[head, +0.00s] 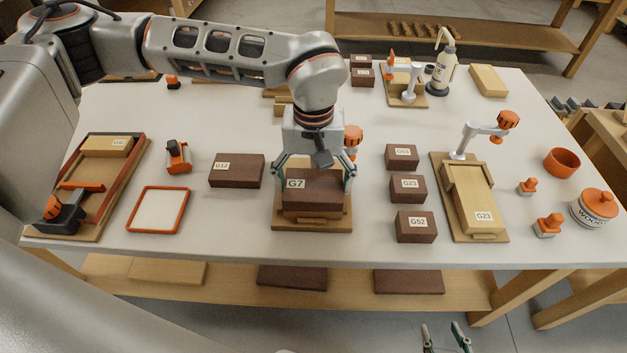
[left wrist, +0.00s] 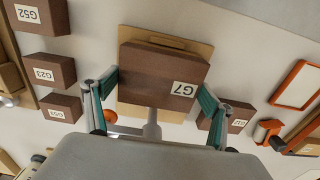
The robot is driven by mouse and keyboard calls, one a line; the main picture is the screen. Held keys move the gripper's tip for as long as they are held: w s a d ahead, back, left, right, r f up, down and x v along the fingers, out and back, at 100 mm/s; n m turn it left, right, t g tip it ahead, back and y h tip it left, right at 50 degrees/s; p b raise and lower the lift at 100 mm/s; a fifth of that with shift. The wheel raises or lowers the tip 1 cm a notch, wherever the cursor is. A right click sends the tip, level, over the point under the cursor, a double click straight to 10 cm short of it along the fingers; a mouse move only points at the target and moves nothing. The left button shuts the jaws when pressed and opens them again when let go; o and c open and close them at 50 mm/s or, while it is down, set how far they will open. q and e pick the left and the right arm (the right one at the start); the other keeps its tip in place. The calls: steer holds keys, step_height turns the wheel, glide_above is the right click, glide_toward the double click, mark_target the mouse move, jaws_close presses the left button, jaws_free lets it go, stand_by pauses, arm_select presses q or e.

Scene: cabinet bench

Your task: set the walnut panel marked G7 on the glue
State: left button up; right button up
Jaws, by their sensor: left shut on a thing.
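The dark walnut panel marked G7 (head: 318,187) is between the fingers of my left gripper (head: 313,177), label facing the front. It is over a light wooden board (head: 341,222) in the middle of the bench. The left wrist view shows the panel (left wrist: 160,70) with its label upside down, a finger at each end, and the board (left wrist: 195,47) behind it. I cannot tell whether the panel touches what is under it. No glue shows; the panel covers that area. My right gripper (head: 446,338) is at the bottom edge, empty, its fingers apart, away from the bench top.
Walnut blocks marked G23 (head: 407,189) and G52 (head: 415,227) stand to the right, another (head: 236,171) to the left. An orange clamp knob (head: 353,136) rises behind the board. A clamp board with a light G23 panel (head: 473,206) and an orange-rimmed tray (head: 158,209) flank these.

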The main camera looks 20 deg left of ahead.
steer(key=shift+s+f, duration=0.1)
steer(key=shift+s, duration=0.05)
steer(key=shift+w+r, duration=0.4)
steer(key=shift+r, duration=0.05)
arm_select(q)
steer(key=o, duration=1.2)
steer(key=shift+o, duration=0.2)
